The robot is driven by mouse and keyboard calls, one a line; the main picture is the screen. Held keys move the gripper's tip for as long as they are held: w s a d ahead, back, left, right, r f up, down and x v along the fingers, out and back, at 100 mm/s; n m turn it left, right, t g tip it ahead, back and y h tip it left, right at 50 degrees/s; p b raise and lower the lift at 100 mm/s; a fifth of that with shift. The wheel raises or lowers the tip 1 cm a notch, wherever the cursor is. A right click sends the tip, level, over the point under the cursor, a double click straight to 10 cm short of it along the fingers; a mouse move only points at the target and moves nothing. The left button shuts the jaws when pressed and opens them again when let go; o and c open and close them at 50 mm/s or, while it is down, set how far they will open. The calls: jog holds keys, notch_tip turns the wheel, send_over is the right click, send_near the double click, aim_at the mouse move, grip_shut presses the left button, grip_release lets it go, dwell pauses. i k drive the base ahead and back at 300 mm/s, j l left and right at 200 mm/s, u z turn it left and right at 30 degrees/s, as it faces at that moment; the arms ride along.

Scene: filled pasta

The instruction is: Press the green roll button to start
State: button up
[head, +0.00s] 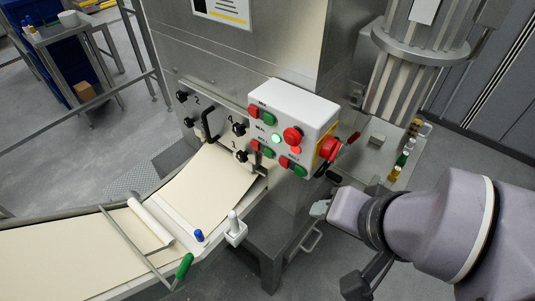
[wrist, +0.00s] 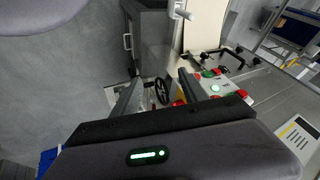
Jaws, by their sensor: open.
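The white control box (head: 310,103) is on the steel machine, carrying several red and green buttons. The green button (head: 267,152) at its lower left, beside a red one, seems to be under a small label reading ROLL; the print is hard to read. The box also shows in the wrist view (wrist: 229,86), partly behind a finger. My gripper (head: 321,208) is below and right of the box, apart from it. In the wrist view my gripper (wrist: 160,84) has its two fingers spread with nothing between them. I cannot pick out the roll button there.
A pale dough sheet (head: 207,187) runs to the lower left. Small bottles (head: 401,160) stand on a ledge at right.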

aim_at(269, 153)
jog(key=k+j+z, duration=0.1)
jog(key=j, duration=0.3)
jog(key=k+j+z, duration=0.15)
jog(key=j, duration=0.2)
jog(key=k+j+z, duration=0.1)
jog(key=j, duration=0.3)
jog(key=k+j+z, duration=0.15)
jog(key=j, duration=0.2)
jog(key=k+j+z, duration=0.1)
jog(key=j, duration=0.2)
jog(key=k, duration=0.05)
